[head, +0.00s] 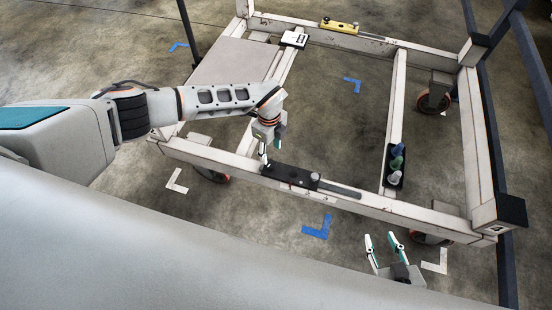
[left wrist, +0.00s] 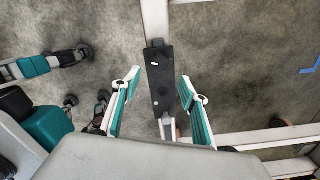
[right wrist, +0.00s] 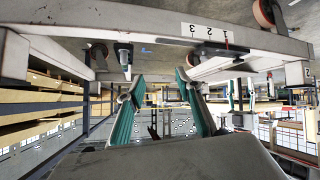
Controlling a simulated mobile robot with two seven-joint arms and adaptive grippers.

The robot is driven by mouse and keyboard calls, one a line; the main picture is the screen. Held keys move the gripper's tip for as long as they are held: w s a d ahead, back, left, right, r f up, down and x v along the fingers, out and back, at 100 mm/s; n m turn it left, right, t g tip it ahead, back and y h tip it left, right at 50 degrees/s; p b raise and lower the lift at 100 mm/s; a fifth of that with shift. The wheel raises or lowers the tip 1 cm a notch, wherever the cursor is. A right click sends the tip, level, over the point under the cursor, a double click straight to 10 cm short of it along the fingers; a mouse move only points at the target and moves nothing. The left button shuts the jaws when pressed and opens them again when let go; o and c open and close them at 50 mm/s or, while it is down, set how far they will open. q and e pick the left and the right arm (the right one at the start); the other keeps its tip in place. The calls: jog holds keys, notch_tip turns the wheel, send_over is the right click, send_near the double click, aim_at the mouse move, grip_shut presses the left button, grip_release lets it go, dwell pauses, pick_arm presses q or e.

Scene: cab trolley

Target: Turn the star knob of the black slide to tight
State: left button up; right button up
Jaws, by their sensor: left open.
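The black slide (head: 290,176) lies along the top of the trolley's near beam, with a grey round knob (head: 314,179) at its right end; I cannot make out the knob's star shape or its setting. My left gripper (head: 265,153) is above the slide's left end. In the left wrist view, the slide's dark block (left wrist: 160,85) shows between the spread, empty fingers of this gripper (left wrist: 156,105). My right gripper (head: 384,243) is open and empty in front of the near beam, right of the slide. Its spread fingers (right wrist: 164,95) also show in the right wrist view.
A black holder with several coloured pieces (head: 396,160) is on the right crossbar. The frame's middle is open.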

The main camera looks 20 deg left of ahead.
aim_at(271, 164)
pick_arm(q)
jog(key=shift+a+f, duration=0.1)
jog(key=shift+f, duration=0.4)
notch_tip(271, 164, down, 6)
jog(key=shift+s+f+b, duration=0.1)
jog(key=shift+s+b, duration=0.05)
jog(key=shift+b, duration=1.1)
jog(key=shift+f, duration=0.3)
pick_arm(e)
jog(key=shift+s+d+f, duration=0.1)
jog(key=shift+f, duration=0.75)
pick_arm(q)
jog(key=c, duration=1.1)
pick_arm(e)
jog(key=shift+s+f, duration=0.15)
jog(key=shift+f, duration=0.1)
